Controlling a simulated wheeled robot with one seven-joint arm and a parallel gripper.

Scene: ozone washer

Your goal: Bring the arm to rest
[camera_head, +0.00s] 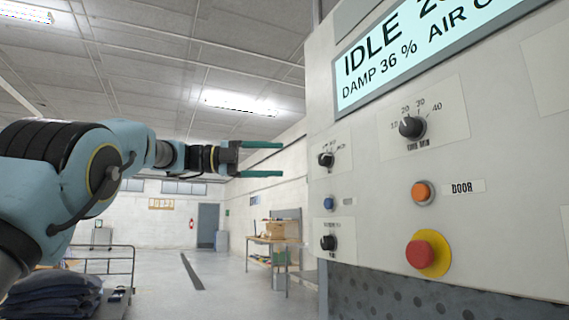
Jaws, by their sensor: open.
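My arm reaches in from the left edge, with its last links stretched out level toward the right. My gripper (280,159) has two green fingers, one above the other, with a clear gap between them. It is open and empty. The fingertips point at the washer's control panel (375,235) and look apart from it, just left of its edge in the picture. The panel's display (420,50) reads IDLE and DAMP 36 %, and its right part is cut off.
The panel carries black knobs (411,127), a blue button (328,203), an orange button (422,192) labelled DOOR, and a red button (428,250) on yellow. A cart with dark folded cloth (55,291) stands lower left. A workbench (275,241) stands farther back. The middle floor is clear.

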